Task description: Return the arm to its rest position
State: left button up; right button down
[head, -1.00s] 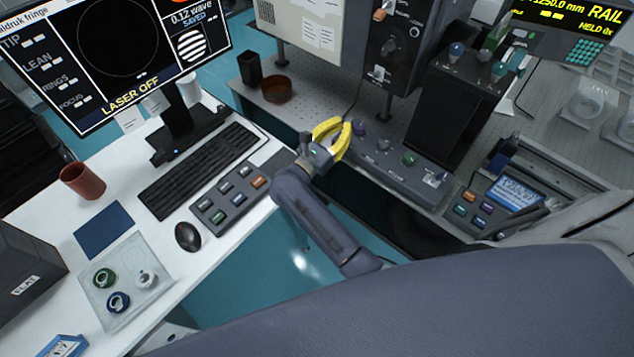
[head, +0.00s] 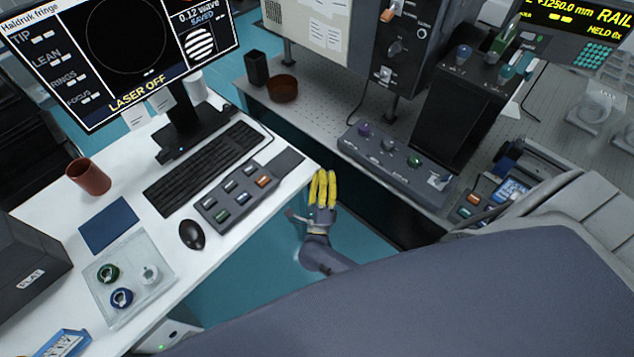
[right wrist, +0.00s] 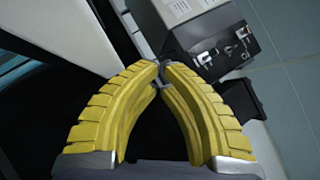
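My right gripper (head: 323,178) has yellow ribbed fingers and is over the gap between the white desk and the perforated optical table, past the desk's edge. In the right wrist view (right wrist: 162,72) its two fingers arch together and meet at the tips, with nothing seen between them. My right arm (head: 325,258) runs back from it toward the bottom of the head view, partly hidden by a large dark part of my own body. My left gripper is not in view.
The white desk (head: 215,262) holds a keyboard (head: 203,168), a button pad (head: 235,199), a mouse (head: 192,235) and a brown cup (head: 88,177). The optical table (head: 320,118) carries a knob box (head: 395,155). Teal floor (head: 260,275) shows below the gripper.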

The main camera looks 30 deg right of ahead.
jog(key=s+a+f+n+g+y, duration=0.2)
jog(key=s+f+n+y, duration=0.25)
jog(key=f+n, duration=0.5)
jog(key=s+a+f+n+g+y, duration=0.25)
jog(key=f+n+y, duration=0.35)
jog(key=f, duration=0.6)
jog(key=s+a+f+n+g+y, duration=0.25)
jog(key=s+f+n+y, duration=0.2)
jog(key=f+n, duration=0.55)
jog(key=s+d+f+n+g, duration=0.2)
jog(key=s+f, duration=0.4)
jog(key=s, duration=0.5)
jog(key=s+d+f+n+g+h, duration=0.1)
jog(key=s+f+g, duration=0.4)
jog(key=s, duration=0.6)
jog(key=s+d+f+n+g+h, duration=0.1)
jog(key=s+d+f+n+g, duration=0.2)
jog(key=s+f, duration=0.5)
jog(key=s+d+n, duration=0.1)
jog(key=s+n, duration=0.1)
jog(key=s, duration=0.1)
jog(key=shift+s+g, duration=0.2)
jog(key=shift+g, duration=0.1)
jog(key=shift+a, duration=0.1)
